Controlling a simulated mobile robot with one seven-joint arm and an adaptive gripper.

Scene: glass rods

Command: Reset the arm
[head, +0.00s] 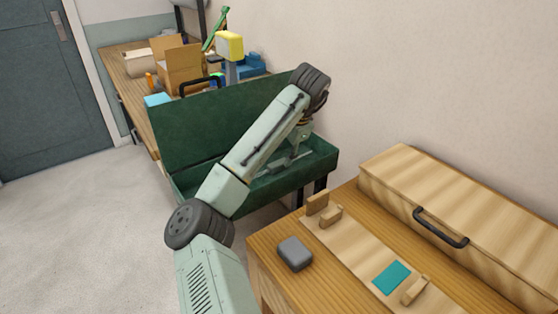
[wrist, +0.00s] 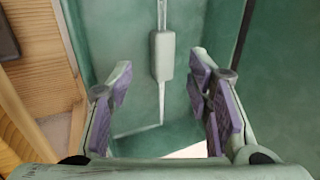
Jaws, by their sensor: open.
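My arm reaches over an open dark green case (head: 262,192) in the head view. My gripper (wrist: 160,85) is open in the wrist view, its purple-padded fingers spread wide. Between and beyond the fingers, a thin pale rod (wrist: 162,108) with a grey-green block (wrist: 162,55) around it lies inside the green case (wrist: 105,25). Nothing is held between the pads; I cannot tell the height above the rod. In the head view the gripper is mostly hidden behind my arm, over the case's right part.
A wooden table (head: 262,255) in front holds a grey block (head: 294,253), a wooden board with a teal square (head: 391,277) and a long wooden case (head: 470,200) with a black handle. A cluttered bench (head: 120,75) stands behind. Open floor (head: 80,230) lies left.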

